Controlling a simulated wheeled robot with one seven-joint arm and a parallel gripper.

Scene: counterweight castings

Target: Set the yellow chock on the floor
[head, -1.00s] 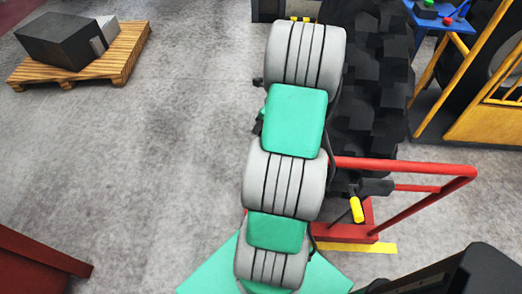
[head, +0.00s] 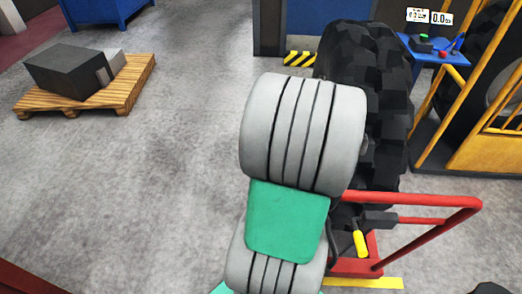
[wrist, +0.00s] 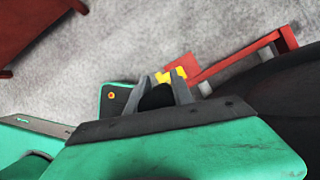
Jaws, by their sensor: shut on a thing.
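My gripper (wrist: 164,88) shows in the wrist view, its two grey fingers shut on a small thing. Yellow patches of the yellow chock (wrist: 164,77) show at the fingertips, with a dark area between the fingers; its full shape is hidden. A red frame lies just beyond it in this view, and I cannot tell how high the chock is above the floor (wrist: 120,45). In the head view my arm's grey and green links hide the gripper and the chock. The bare grey floor (head: 160,190) shows left of my arm.
A big black tyre (head: 365,110) stands behind a red tubular frame (head: 430,203) with a yellow handle (head: 361,243). A wooden pallet (head: 120,95) bears a dark block (head: 70,70). A blue table (head: 440,55) and yellow railing (head: 465,130) stand at right. Open floor lies left.

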